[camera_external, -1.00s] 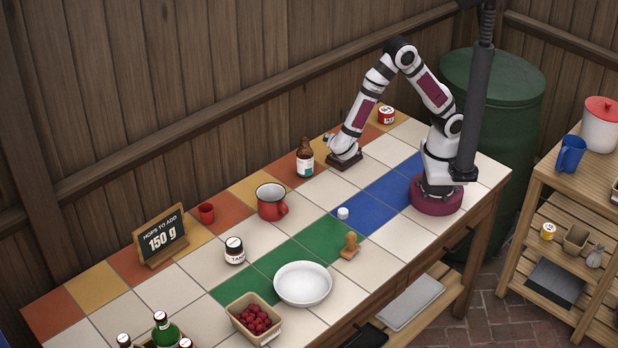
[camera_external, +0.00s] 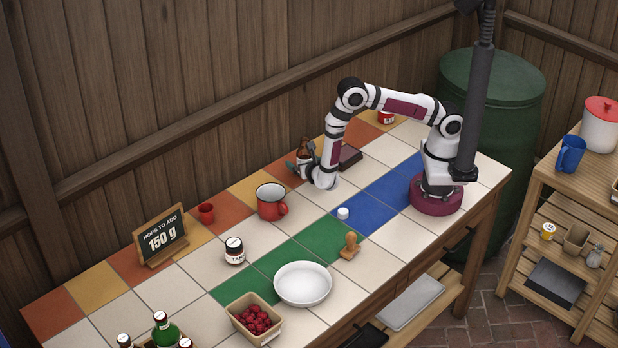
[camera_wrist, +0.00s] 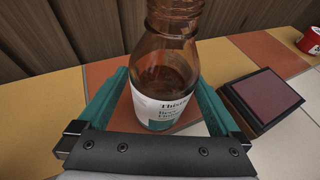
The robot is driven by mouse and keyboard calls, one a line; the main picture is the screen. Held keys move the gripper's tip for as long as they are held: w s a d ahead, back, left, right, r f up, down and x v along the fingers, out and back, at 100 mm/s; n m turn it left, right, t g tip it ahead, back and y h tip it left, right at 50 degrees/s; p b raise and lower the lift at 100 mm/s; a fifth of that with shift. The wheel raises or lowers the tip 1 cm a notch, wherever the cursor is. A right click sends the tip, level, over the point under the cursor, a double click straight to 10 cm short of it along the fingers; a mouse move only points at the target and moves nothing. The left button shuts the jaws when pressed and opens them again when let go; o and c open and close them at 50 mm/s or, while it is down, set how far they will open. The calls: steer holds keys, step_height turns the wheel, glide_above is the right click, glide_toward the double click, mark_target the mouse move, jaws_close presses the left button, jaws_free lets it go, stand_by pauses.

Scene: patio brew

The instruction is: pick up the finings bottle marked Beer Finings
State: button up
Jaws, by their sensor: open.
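The finings bottle (camera_wrist: 164,75) is brown glass with a white and teal label, partly legible as "Beer Finings". It stands upright on the tiles between the two teal fingers of my gripper (camera_wrist: 158,105) in the wrist view. My gripper is open, with a finger on either side of the bottle; whether either finger touches it I cannot tell. In the external view my gripper (camera_external: 300,166) is low at the bottle (camera_external: 304,146), and the arm hides much of the bottle.
A dark box with a maroon top (camera_wrist: 262,98) stands just right of the bottle. A red tin (camera_wrist: 310,40) is farther right. The wooden fence (camera_external: 200,90) runs close behind. A red mug (camera_external: 270,203) and a small white lid (camera_external: 343,213) stand on the counter nearby.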

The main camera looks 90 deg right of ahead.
mark_target(303, 149)
steer(key=shift+w+d+f, duration=0.2)
steer(key=shift+d+f, duration=0.05)
steer(key=shift+d, duration=0.35)
jaws_close()
steer(key=shift+r, duration=0.1)
steer(key=shift+r, duration=0.75)
step_height(303, 149, up, 3)
steer(key=shift+s+d+f, duration=0.1)
steer(key=shift+s, duration=0.05)
steer(key=s+d+r, duration=0.6)
steer(key=s+d, duration=0.1)
steer(key=s, duration=0.1)
steer(key=shift+s+r, duration=0.3)
steer(key=shift+s, duration=0.1)
steer(key=shift+d, duration=0.1)
stand_by(0.4)
